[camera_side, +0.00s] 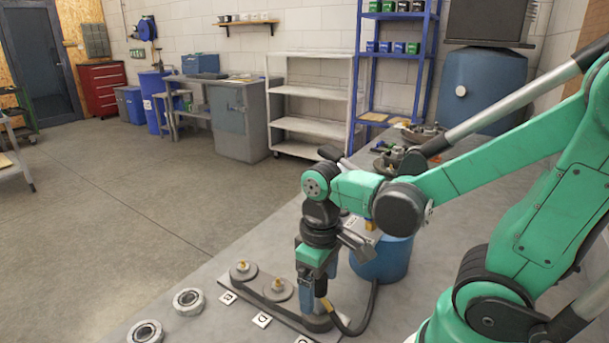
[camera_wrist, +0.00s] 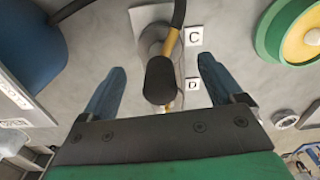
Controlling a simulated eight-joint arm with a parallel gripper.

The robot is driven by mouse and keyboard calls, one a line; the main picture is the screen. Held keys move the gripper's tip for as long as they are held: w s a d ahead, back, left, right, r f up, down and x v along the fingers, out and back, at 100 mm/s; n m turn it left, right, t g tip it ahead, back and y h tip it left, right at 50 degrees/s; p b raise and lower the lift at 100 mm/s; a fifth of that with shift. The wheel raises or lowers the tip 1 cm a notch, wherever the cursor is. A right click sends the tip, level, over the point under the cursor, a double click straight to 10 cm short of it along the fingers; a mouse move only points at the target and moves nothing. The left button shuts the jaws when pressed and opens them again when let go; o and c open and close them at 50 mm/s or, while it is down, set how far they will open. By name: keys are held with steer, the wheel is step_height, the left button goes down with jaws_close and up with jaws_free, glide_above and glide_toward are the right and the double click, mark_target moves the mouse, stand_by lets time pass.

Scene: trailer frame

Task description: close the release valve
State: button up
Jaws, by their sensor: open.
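In the wrist view, a dark rounded knob or handle (camera_wrist: 160,80) stands between the two blue fingers of my gripper (camera_wrist: 161,66). There is a visible gap on each side, so the gripper is open around it and not touching it. A yellow fitting (camera_wrist: 170,42) and a black hose lie just beyond the knob, over a grey round base. I cannot tell for sure whether this knob is the release valve. In the side view, my gripper (camera_side: 313,306) points down at the near end of a grey bar (camera_side: 262,300), hiding what is between its fingers.
Two round discs with brass fittings (camera_side: 243,271) (camera_side: 278,289) sit on the bar. Lettered tags (camera_side: 262,320) lie beside it. A black hose (camera_side: 362,318) curves right of my gripper, near a blue container (camera_side: 385,262). Two metal rings (camera_side: 188,301) (camera_side: 145,332) lie left.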

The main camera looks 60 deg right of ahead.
steer(key=shift+f, duration=0.7)
steer(key=shift+r, duration=0.65)
steer(key=r, duration=0.5)
steer(key=shift+w+r, duration=0.2)
steer(key=shift+r, duration=0.15)
steer(key=w+d+r+m, duration=0.1)
steer(key=w+d+r, duration=0.1)
steer(key=w, duration=0.5)
steer(key=w+d+r, duration=0.2)
steer(key=w+r, duration=0.1)
steer(key=w, duration=0.4)
steer(key=shift+w+r+m, duration=0.25)
steer(key=shift+w+m, duration=0.05)
steer(key=shift+m, duration=0.1)
steer(key=shift+a, duration=0.1)
